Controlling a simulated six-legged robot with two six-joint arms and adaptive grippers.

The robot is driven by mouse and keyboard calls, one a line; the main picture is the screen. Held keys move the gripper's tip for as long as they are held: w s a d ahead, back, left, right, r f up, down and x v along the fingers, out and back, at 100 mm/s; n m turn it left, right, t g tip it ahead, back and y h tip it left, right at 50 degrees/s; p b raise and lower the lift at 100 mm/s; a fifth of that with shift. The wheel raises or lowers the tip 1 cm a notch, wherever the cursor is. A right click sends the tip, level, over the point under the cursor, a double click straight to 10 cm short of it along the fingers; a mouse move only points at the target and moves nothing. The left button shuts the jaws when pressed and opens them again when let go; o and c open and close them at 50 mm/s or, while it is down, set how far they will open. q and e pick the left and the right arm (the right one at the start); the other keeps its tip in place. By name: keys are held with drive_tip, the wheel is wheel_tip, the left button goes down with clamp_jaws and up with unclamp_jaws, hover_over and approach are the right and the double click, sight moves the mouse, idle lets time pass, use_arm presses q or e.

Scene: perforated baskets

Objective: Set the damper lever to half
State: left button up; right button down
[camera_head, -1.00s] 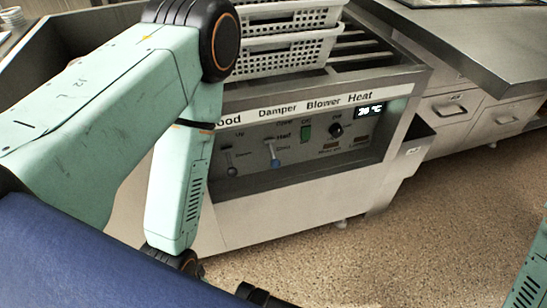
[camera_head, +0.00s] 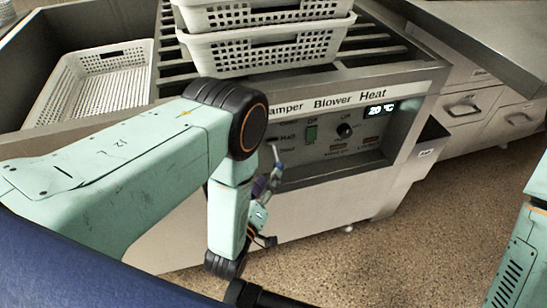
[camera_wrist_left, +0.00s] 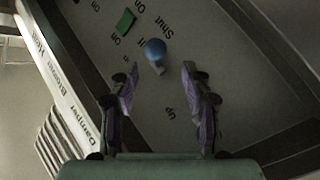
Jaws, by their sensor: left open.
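The damper lever's blue ball knob (camera_wrist_left: 156,49) shows in the left wrist view, on the dark control panel, just beyond my fingertips and roughly between their lines. My left gripper (camera_wrist_left: 160,76) is open, with its two purple-padded fingers apart and nothing between them. In the head view my left gripper (camera_head: 266,182) is small and partly hidden by my arm, close in front of the panel below the Damper label (camera_head: 285,107). Half and Shut markings show near the knob. My right gripper is out of view.
The blower's green switch (camera_head: 311,133) and the heat knob (camera_head: 345,130) sit right of the damper area, below a 20 °C display (camera_head: 381,109). White perforated baskets (camera_head: 268,50) are stacked on the slats above. Another basket (camera_head: 60,77) lies in the left basin.

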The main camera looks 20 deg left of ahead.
sight(277, 158)
use_arm(q)
drive_tip(key=w, duration=0.2)
drive_tip(key=w+b, duration=0.2)
drive_tip(key=w, duration=0.1)
drive_tip(key=shift+w+d+r, duration=0.15)
drive_tip(key=shift+w+d, duration=0.1)
drive_tip(key=shift+w, duration=0.05)
drive_tip(key=shift+w+r, duration=0.15)
drive_tip(key=shift+w, duration=0.75)
drive_tip(key=shift+s, duration=0.1)
drive_tip(key=shift+c, duration=0.8)
clamp_jaws()
